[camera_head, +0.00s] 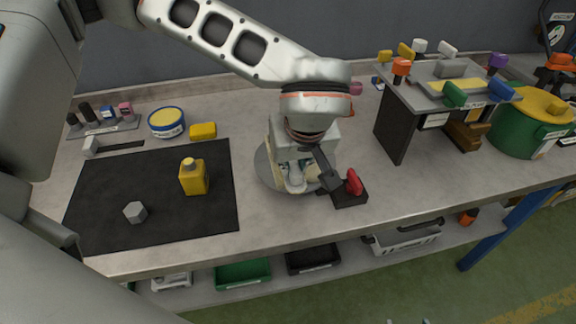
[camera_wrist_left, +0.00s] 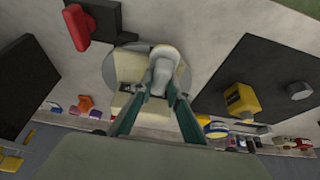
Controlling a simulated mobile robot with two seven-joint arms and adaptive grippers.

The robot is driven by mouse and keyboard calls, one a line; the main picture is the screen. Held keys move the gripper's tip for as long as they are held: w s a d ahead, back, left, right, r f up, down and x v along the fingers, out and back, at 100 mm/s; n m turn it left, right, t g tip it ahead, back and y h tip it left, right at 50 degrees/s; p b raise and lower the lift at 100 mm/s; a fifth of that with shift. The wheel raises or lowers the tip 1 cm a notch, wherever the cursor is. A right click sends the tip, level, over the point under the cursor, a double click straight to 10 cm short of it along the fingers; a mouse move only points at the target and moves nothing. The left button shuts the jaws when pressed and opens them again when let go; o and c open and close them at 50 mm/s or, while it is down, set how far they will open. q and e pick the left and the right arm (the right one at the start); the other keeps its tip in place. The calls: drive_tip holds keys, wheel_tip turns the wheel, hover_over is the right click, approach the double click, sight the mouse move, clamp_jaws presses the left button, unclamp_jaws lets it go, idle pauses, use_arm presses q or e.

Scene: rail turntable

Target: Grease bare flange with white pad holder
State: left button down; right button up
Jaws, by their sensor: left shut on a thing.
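My left gripper (camera_head: 297,182) is low over a round grey turntable plate (camera_head: 264,170), also visible in the left wrist view (camera_wrist_left: 109,69). In that view its two dark green fingers (camera_wrist_left: 158,98) are shut on a white pad holder (camera_wrist_left: 161,76) with a rounded cream end. A cream block (camera_wrist_left: 128,66) lies on the plate behind the holder. I cannot tell whether the pad touches it, nor pick out the bare flange; the gripper and holder cover part of the plate. My right gripper is not in view.
A black block with a red handle (camera_head: 354,183) stands right of the plate. A black mat (camera_head: 100,205) at left carries a yellow bottle (camera_head: 193,178) and a grey hex piece (camera_head: 135,212). A rack (camera_head: 394,130) with coloured holders and a green pot (camera_head: 515,128) stand at right.

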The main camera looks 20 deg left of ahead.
use_arm(q)
drive_tip(key=shift+d+f, duration=0.15)
drive_tip(key=shift+f, duration=0.05)
drive_tip(key=shift+w+d, duration=0.45)
drive_tip(key=shift+d, duration=0.2)
drive_tip(key=shift+d+r, duration=0.1)
drive_tip(key=shift+w, duration=0.1)
drive_tip(key=shift+w+d+r, duration=0.2)
drive_tip(key=shift+w+d, duration=0.4)
drive_tip(key=shift+d, duration=0.2)
drive_tip(key=shift+w+d+f, duration=0.1)
drive_tip(key=shift+w+d, duration=0.5)
drive_tip(key=shift+d, duration=0.25)
